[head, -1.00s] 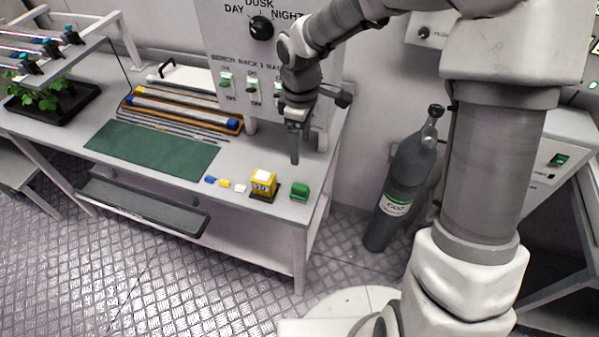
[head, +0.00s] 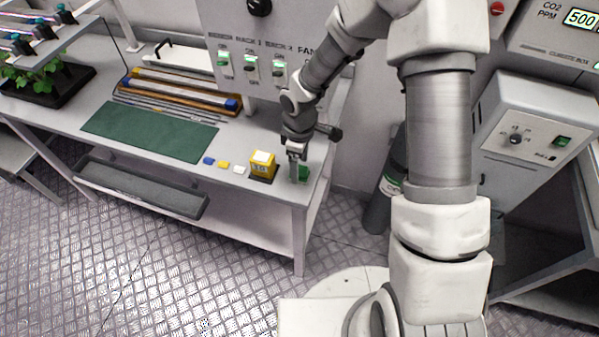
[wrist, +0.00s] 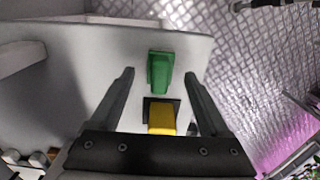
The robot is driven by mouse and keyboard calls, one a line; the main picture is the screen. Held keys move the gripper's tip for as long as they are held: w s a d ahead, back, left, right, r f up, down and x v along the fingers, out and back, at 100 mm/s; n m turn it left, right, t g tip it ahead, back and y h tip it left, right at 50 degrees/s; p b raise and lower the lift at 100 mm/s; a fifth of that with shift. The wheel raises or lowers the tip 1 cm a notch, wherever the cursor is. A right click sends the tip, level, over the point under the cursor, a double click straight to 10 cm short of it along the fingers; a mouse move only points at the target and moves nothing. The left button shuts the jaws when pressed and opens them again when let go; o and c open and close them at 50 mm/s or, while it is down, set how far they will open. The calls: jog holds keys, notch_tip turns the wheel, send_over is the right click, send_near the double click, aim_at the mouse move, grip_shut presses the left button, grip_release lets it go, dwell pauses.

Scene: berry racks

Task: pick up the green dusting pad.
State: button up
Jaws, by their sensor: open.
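The green dusting pad (head: 304,173) sits on the bench top near its right front corner, partly hidden behind my gripper in the head view. In the wrist view the pad (wrist: 160,72) lies ahead, roughly centred between and just beyond the fingertips. My gripper (head: 295,172) points down at the bench close to the pad. In the wrist view my gripper (wrist: 158,72) is open, with a finger on each side and nothing held. Whether the fingers touch the pad cannot be told.
A yellow block (head: 262,165) on a dark base stands just left of the pad; it also shows between the fingers in the wrist view (wrist: 161,118). Small blue, yellow and white pieces (head: 224,164) and a green mat (head: 150,132) lie further left. A switch panel (head: 250,50) rises behind.

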notch_tip(320, 180, down, 2)
jog(key=shift+f, duration=0.2)
grip_shut()
dwell(0.4)
